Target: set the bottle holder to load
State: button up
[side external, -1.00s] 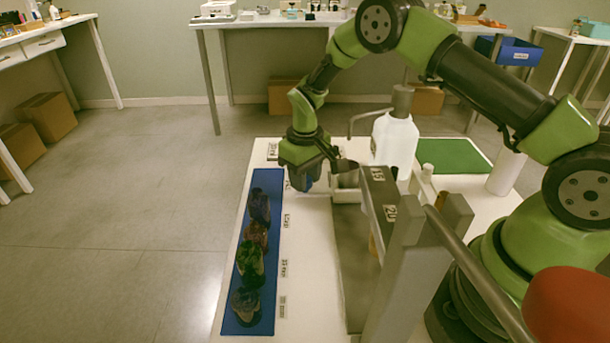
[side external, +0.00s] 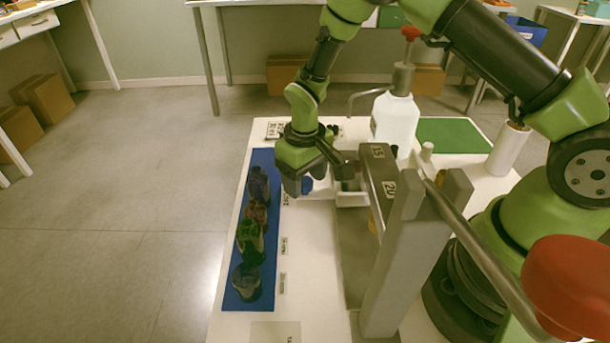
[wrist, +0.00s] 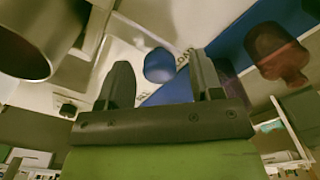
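My gripper (side external: 300,188) points down near the middle of the white table, right of the blue mat. In the wrist view my gripper (wrist: 160,62) has its two fingers wide apart. A rounded blue thing (wrist: 158,66) shows between and beyond the fingertips; I cannot tell if anything touches it. In the side external view a small blue thing (side external: 307,185) shows beside the fingers. I cannot surely pick out the bottle holder or its load setting; my gripper hides part of that spot.
Several dark bottles (side external: 250,243) stand in a row on the blue mat (side external: 239,298). A grey metal frame labelled 15 and 20 (side external: 383,170) stands close right of my gripper. A white jug (side external: 394,122) and a green mat (side external: 452,134) are behind. A metal cup (wrist: 25,40) is upper left in the wrist view.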

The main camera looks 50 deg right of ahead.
dwell(0.4)
jog(key=w+d, duration=0.4)
jog(key=d, duration=0.1)
jog(key=shift+w, duration=0.4)
jog(key=s+a+r+m+t, duration=0.1)
jog(key=s+r, duration=0.1)
jog(key=r, duration=0.9)
jog(key=s+r+t, duration=0.1)
jog(key=s+r, duration=0.2)
jog(key=r, duration=0.8)
jog(key=s+a+r+m+t+y, duration=0.1)
jog(key=s+a+r+t, duration=0.1)
jog(key=s+r, duration=0.5)
jog(key=shift+s+m+t, duration=0.3)
